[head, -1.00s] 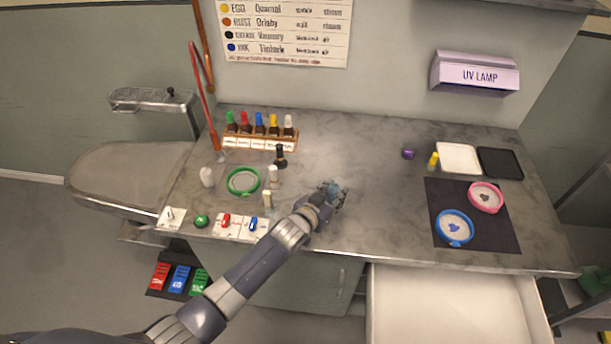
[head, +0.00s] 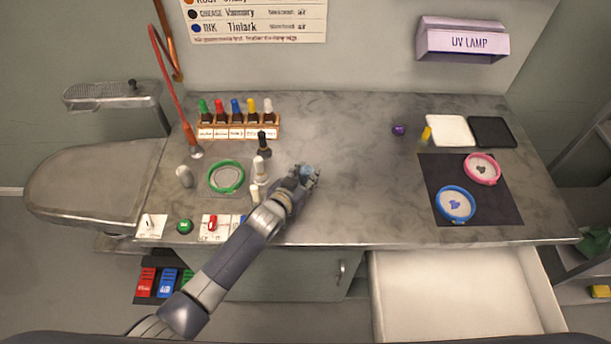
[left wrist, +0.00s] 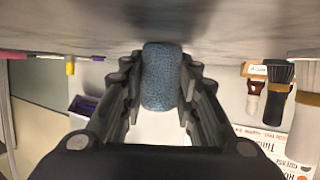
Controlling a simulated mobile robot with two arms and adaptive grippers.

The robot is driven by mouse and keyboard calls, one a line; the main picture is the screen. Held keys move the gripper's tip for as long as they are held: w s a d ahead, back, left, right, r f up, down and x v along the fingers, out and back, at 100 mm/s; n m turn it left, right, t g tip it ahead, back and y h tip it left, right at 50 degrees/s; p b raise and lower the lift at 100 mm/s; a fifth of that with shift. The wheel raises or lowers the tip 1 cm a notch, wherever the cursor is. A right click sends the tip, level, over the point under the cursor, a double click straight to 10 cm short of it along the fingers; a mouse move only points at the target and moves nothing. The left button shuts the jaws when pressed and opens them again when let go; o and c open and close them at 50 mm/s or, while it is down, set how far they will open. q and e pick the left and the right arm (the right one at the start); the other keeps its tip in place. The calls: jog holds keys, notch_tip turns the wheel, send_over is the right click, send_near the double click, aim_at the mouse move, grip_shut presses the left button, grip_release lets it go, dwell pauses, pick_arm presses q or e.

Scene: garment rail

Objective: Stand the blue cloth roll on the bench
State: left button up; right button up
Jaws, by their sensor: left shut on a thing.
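The blue cloth roll (left wrist: 162,76) is a short, speckled blue cylinder between the fingers of my left gripper (left wrist: 160,100) in the left wrist view. The fingers are shut on its sides. Its far end is close to the grey bench top (left wrist: 220,35); I cannot tell whether it touches. In the head view the roll (head: 306,171) is a small blue patch at the tips of my left gripper (head: 305,180), over the bench (head: 350,200) and right of a white bottle. My right gripper is not in view.
A white bottle (head: 260,170) and a dark bottle (head: 264,145) stand left of the gripper. A green ring (head: 226,191) lies farther left. A black mat (head: 430,200) with blue and pink rings lies right. An open drawer (head: 450,262) juts out in front. The bench middle is clear.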

pick_arm(q)
jog(key=shift+s+f, duration=0.1)
jog(key=o, duration=0.8)
jog(key=shift+d, duration=0.1)
jog(key=shift+r, duration=0.35)
jog(key=shift+s+f, duration=0.1)
jog(key=shift+s, duration=0.25)
jog(key=v, duration=1)
jog(key=shift+a+b, duration=0.2)
jog(key=shift+b, duration=0.2)
jog(key=shift+s+a+r, duration=0.2)
jog(key=shift+s+r, duration=0.15)
jog(key=shift+s, duration=0.15)
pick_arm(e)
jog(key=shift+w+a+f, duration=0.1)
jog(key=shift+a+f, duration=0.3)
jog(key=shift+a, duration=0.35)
